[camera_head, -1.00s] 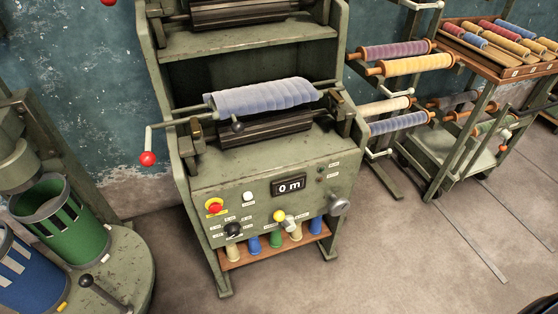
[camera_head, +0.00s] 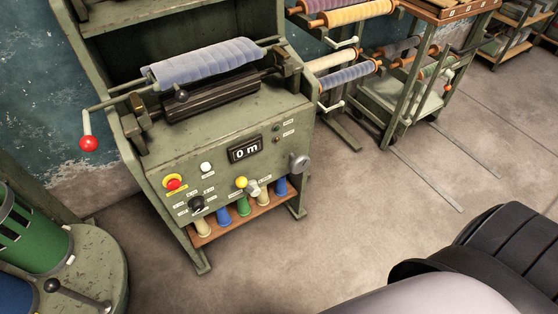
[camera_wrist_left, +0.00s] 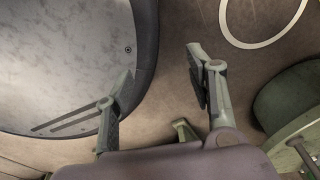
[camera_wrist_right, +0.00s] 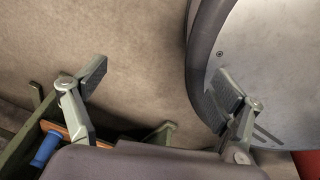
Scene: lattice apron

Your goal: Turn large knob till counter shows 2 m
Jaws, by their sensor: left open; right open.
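The green winding machine shows in the head view with its counter (camera_head: 246,149) reading "0 m". A large grey round knob (camera_head: 299,163) sits at the right end of the front panel. A black knob (camera_head: 196,204) is at the lower left, and a yellow-topped control (camera_head: 242,183) is in the lower middle. My left gripper (camera_wrist_left: 160,85) is open and empty above the floor in the left wrist view. My right gripper (camera_wrist_right: 160,85) is open and empty in the right wrist view. Neither gripper shows in the head view, and both are apart from the knobs.
A red stop button (camera_head: 173,183) and a white button (camera_head: 206,167) are on the panel. A shelf (camera_head: 200,234) below holds several coloured cones. A red-ended crank (camera_head: 88,143) sticks out left. A spool cart (camera_head: 400,100) stands right. Floor in front is clear.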

